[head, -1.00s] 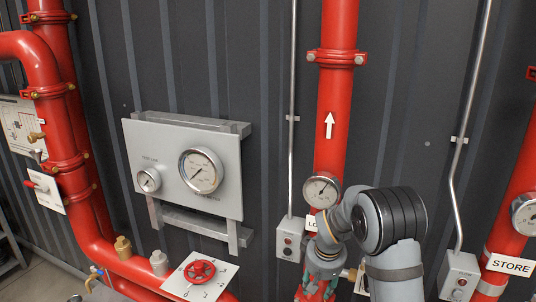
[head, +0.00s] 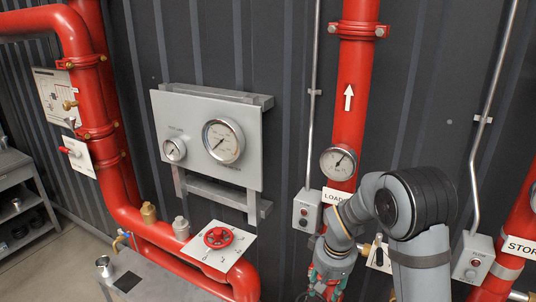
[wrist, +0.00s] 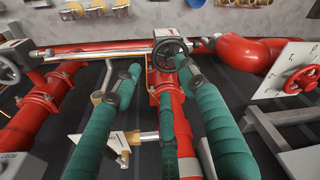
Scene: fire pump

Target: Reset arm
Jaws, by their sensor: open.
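My arm (head: 420,225) stands bent at the lower right of the head view, in front of a red vertical pipe.
A red pipe (head: 350,100) with a white arrow and a gauge (head: 338,162) rises behind the arm. A gauge panel (head: 208,140), a red handwheel (head: 218,237) and a switch box (head: 307,211) are left of it. A grey bench (head: 150,280) stands at lower left.

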